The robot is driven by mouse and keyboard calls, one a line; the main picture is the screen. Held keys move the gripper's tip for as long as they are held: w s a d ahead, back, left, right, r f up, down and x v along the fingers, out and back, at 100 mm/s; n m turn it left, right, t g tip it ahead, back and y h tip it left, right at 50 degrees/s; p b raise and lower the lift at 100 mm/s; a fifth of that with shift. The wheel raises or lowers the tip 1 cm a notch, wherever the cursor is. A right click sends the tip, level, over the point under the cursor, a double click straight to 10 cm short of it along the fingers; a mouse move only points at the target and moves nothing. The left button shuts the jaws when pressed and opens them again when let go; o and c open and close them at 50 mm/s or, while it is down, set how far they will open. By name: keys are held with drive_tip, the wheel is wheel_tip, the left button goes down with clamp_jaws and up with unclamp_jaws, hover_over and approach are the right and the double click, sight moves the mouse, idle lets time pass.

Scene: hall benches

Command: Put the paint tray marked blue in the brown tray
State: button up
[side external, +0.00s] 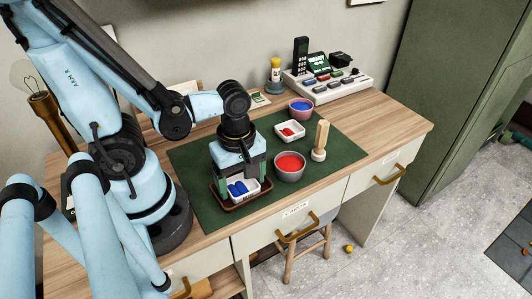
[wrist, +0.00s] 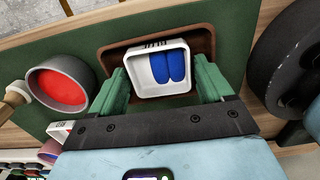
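The paint tray marked blue (side external: 243,190) is a small white tray holding blue paint, with dark lettering on its rim. It sits inside the outline of the brown tray (side external: 239,207); whether it rests on the bottom or is held just above is hard to tell. In the wrist view the white tray (wrist: 158,88) lies over the brown tray (wrist: 113,51). My gripper (side external: 243,183) points down, its green fingers on opposite sides of the white tray and appearing to touch it. The fingers also show in the wrist view (wrist: 160,86). The fingers hide part of the brown tray.
A grey bowl of red paint (side external: 289,166) stands just right of the brown tray. Beyond are a white tray with red (side external: 290,132), a wooden-handled tool (side external: 320,142) and a pink-rimmed bowl with blue (side external: 300,108). The green mat (side external: 205,206) is clear at front left.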

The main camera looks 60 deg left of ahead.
sight(242, 189)
drive_tip(key=shift+r, duration=6.1)
drive_tip(key=w+a+m+t, duration=0.2)
drive_tip(key=w+m+t, duration=0.5)
drive_tip(key=m, duration=1.1)
drive_tip(key=w, duration=0.3)
drive_tip(key=shift+r, duration=0.25)
